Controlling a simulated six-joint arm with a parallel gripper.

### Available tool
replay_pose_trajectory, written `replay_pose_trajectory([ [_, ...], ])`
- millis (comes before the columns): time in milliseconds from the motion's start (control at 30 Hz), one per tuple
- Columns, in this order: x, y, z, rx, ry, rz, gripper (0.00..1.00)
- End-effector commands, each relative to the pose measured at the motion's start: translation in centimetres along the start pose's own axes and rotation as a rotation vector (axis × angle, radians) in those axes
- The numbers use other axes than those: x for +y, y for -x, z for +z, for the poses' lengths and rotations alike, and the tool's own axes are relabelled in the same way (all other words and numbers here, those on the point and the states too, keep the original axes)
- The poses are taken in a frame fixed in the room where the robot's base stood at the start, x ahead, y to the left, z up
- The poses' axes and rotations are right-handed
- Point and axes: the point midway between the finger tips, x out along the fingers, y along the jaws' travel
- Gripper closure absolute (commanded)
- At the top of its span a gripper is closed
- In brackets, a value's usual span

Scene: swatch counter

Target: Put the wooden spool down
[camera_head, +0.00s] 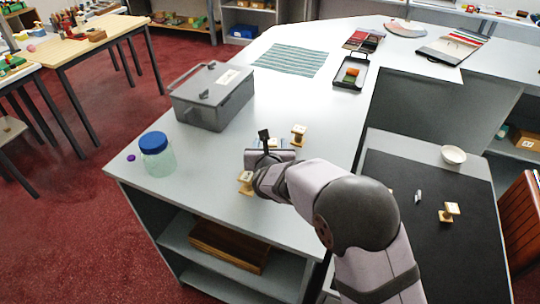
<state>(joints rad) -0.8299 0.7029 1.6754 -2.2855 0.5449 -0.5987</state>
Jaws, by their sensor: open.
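A wooden spool (298,134) stands on the white counter (220,205), just beyond my gripper (262,152). A second wooden spool (246,182) is on the near side of my gripper, close to its wrist, and is partly covered by it. A third wooden spool (448,212) sits on the black mat (420,255) at the right. My gripper is low over the counter and open. Its fingertips are small and partly hidden by my arm, and I see no spool between them. A small blue and white item behind the gripper is mostly hidden.
A grey metal box (212,95) and a blue-lidded jar (156,154) stand left of my gripper. A striped cloth (291,60) and a black tray (350,73) lie farther back. A white bowl (453,155) stands at the right. The counter between the jar and gripper is clear.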

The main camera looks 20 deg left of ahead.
Motion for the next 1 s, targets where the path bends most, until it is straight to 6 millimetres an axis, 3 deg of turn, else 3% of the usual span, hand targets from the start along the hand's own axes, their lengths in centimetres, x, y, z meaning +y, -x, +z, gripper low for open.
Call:
replay_pose_trajectory([
  [200,0.1,3.5,-0.1,-0.002,0.000,0.002,0.49],
  [500,0.0,6.7,-0.1,0.000,0.001,0.001,0.49],
  [1000,-0.8,7.5,-0.1,0.006,-0.024,-0.017,0.49],
])
